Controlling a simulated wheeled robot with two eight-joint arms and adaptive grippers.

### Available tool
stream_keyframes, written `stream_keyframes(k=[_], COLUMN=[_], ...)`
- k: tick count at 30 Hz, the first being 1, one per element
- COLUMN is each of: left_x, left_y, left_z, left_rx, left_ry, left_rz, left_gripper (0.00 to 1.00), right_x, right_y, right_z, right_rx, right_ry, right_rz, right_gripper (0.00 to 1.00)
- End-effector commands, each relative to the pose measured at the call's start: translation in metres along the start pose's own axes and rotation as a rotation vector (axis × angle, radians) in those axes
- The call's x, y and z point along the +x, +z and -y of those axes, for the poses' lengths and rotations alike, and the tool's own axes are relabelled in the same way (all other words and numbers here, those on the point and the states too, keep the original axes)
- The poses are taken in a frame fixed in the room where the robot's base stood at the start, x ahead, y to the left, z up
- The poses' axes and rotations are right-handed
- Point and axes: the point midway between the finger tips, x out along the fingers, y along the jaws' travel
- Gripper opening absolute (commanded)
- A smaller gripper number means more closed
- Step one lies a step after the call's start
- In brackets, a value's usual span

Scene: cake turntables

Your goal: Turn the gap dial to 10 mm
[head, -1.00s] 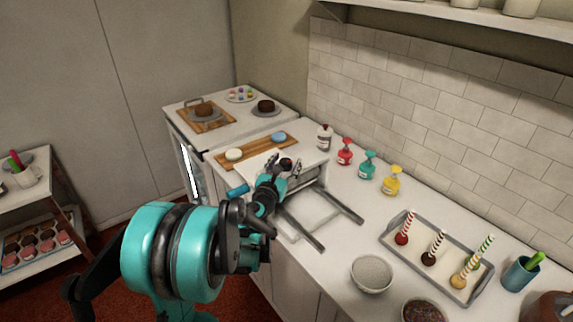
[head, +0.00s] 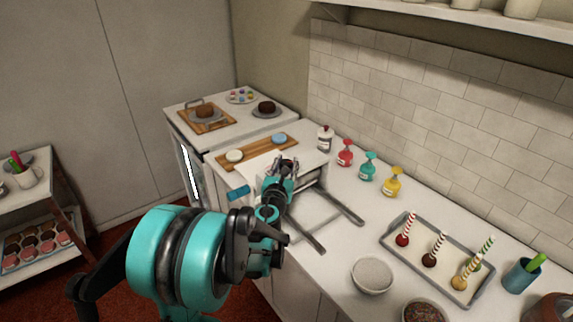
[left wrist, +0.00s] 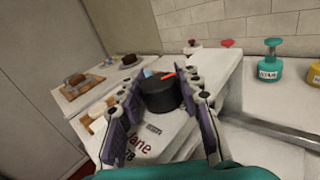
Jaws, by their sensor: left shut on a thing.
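The gap dial (left wrist: 160,98) is a round black knob with a red pointer, on the white machine (left wrist: 150,148) whose top carries partly hidden lettering. In the left wrist view the red pointer slants toward the upper right. A small dark label (left wrist: 154,129) sits in front of the dial, too small to read. My left gripper (left wrist: 163,96) is shut on the dial, one finger on each side of it. In the head view my left gripper (head: 285,165) covers most of the dial. My right gripper is not in view.
A wooden board (head: 258,151) with a white and a blue round piece lies behind the machine. A white bottle (head: 325,138) and red (head: 345,153), teal (head: 367,167) and yellow (head: 392,183) bottles stand to its right. Grey rails (head: 338,203) extend over the counter.

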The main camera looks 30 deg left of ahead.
Motion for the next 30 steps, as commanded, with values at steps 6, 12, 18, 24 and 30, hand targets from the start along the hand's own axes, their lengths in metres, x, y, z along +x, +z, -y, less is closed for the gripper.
stream_keyframes(k=[6,12,18,24,30], left_x=[0.0005,0.0011,0.0013,0.0012,0.0008], left_y=[-0.0002,-0.0002,-0.0001,0.0,0.0], left_z=[0.0039,0.0034,0.0025,0.001,0.0002], left_rx=[0.001,0.001,0.001,0.001,0.001], left_ry=[0.17,0.339,0.48,0.579,0.629], left_rz=[-0.012,-0.025,-0.035,-0.042,-0.046], left_gripper=[0.05,0.05,0.05,0.05,0.05], right_x=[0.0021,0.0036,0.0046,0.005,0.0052], right_y=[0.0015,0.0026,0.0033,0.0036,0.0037], right_z=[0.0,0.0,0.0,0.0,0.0], right_rx=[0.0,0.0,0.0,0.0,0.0], right_ry=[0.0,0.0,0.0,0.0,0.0], right_rz=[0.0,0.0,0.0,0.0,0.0], right_gripper=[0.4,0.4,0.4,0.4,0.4])
